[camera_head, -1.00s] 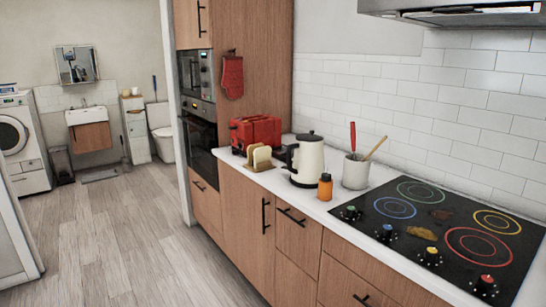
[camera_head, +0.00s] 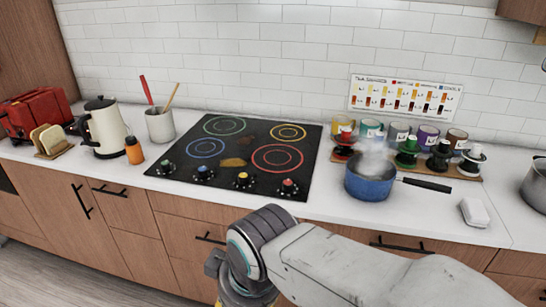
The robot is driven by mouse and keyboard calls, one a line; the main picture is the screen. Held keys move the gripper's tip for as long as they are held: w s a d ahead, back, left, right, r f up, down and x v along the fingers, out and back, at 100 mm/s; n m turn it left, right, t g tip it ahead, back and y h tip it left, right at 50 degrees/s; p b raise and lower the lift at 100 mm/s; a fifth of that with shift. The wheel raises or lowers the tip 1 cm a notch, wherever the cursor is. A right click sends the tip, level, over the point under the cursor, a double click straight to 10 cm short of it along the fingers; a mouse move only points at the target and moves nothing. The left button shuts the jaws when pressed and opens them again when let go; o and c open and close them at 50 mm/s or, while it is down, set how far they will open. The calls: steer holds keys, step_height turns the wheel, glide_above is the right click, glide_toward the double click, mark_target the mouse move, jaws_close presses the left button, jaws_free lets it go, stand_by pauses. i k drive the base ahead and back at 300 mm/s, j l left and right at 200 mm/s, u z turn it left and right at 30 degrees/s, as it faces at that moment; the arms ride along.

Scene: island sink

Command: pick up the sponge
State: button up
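I see nothing in the head view that is clearly a sponge. A small white block-shaped object (camera_head: 474,212) lies on the counter to the right of the blue pot; I cannot tell what it is. My arm reaches in from the lower right, in front of the counter. Its wrist bends down at the bottom middle of the picture, and my gripper's fingers are below the bottom edge, out of sight.
A black cooktop (camera_head: 215,178) with brown stains lies on the white counter. A steaming blue pot (camera_head: 368,188) stands right of it, before a rack of mugs. A kettle (camera_head: 108,132), orange bottle (camera_head: 134,150) and utensil crock (camera_head: 160,126) stand left. A grey pot (camera_head: 536,186) is far right.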

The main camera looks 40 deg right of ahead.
mark_target(473, 210)
steer(key=z, duration=2.85)
